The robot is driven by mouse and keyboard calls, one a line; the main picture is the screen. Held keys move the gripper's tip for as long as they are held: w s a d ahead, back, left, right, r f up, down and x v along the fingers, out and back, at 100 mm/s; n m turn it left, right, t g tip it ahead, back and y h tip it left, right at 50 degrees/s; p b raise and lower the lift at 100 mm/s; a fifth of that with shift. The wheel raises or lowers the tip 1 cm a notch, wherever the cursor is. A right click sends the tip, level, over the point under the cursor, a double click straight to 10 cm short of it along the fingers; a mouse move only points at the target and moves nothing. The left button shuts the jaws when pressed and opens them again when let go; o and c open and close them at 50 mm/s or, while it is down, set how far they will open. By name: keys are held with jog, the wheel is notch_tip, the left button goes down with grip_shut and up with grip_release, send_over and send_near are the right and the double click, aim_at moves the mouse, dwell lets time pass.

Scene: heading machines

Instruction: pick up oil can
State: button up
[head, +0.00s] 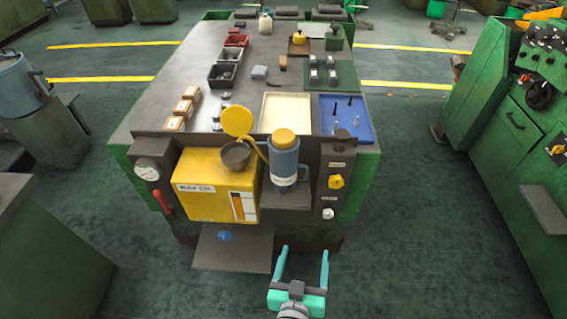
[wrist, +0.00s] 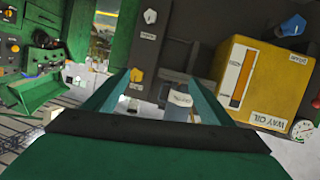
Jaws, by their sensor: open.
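The oil can (head: 284,165) is a blue-grey can with a yellow top and a pale label. It stands upright at the front of the machine, right of the yellow way oil box (head: 205,190). My gripper (head: 303,253) is open and empty, low in front of the machine, below and slightly right of the can, apart from it. In the wrist view, which looks upside down, a pale blue-grey shape that seems to be the can (wrist: 180,98) shows between the open fingers (wrist: 160,82), partly hidden. The way oil box (wrist: 265,85) is to its right.
A yellow lid (head: 237,121) and a dark cup (head: 236,155) are on the box, close left of the can. A control panel with a yellow knob (head: 336,182) is at its right. A shelf (head: 215,257) juts out below. Open floor lies right of my gripper.

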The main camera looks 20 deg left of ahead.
jog(key=w+a+r, duration=0.6)
jog(key=w+r, duration=0.3)
jog(key=w, duration=0.1)
jog(key=m, duration=0.1)
send_near(281, 151)
jog(key=w, duration=0.2)
jog(key=w+f, duration=0.1)
jog(key=shift+w+a+g, duration=0.35)
jog(key=shift+w+g, duration=0.05)
jog(key=shift+w+r, duration=0.1)
jog(key=shift+w, duration=0.05)
jog(key=x, duration=0.4)
jog(key=shift+w, duration=0.2)
jog(key=shift+f+x, duration=0.15)
jog(key=shift+x, duration=1.4)
jog(key=shift+f+x, duration=0.15)
jog(key=shift+x, duration=1.4)
jog(key=shift+s, duration=0.15)
jog(key=c, duration=1.3)
jog(key=shift+r, duration=0.1)
jog(key=c, duration=0.4)
